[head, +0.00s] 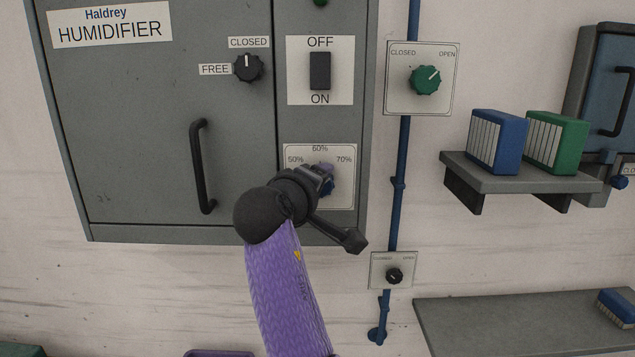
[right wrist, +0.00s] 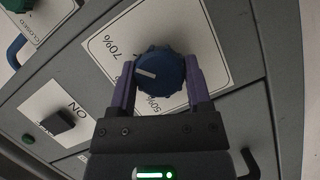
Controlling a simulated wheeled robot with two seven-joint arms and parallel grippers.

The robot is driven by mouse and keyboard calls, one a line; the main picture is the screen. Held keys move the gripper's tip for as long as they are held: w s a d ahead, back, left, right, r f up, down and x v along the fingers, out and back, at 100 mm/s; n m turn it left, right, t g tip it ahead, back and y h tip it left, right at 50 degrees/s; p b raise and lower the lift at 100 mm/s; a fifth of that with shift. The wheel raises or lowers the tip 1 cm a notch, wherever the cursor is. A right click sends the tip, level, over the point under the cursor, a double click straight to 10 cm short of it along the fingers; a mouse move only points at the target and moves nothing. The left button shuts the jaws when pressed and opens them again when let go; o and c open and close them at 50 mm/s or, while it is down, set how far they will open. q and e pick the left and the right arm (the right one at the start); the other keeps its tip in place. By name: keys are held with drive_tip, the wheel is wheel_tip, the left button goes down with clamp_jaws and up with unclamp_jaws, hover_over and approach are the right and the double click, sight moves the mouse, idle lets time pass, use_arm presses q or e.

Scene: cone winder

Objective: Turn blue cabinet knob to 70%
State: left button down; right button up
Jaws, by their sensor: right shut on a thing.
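The blue knob (head: 327,188) is on a white dial plate (head: 342,198) marked 50%, 60% and 70%, low on the grey humidifier cabinet (head: 140,110). My right gripper (head: 322,178) is at the dial and hides most of the knob in the head view. In the right wrist view, my right gripper (right wrist: 160,82) has one finger on each side of the blue knob (right wrist: 164,72), shut on it. The knob's white mark points left there, between the 70% and 50% labels. My left gripper is not in view.
An OFF/ON switch (head: 320,71) is above the dial, and a black knob (head: 247,68) and door handle (head: 203,165) are left. A blue pipe (head: 402,150) with a green knob (head: 426,80) runs right of the cabinet. Shelves (head: 520,174) stick out farther right.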

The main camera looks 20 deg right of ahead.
drive_tip(key=shift+f, duration=0.1)
drive_tip(key=o, duration=1.3)
drive_tip(key=shift+s+a, duration=0.1)
drive_tip(key=b+v, duration=0.3)
drive_tip(key=v, duration=0.6)
drive_tip(key=shift+s+a+b, duration=0.15)
drive_tip(key=shift+s+b, duration=0.15)
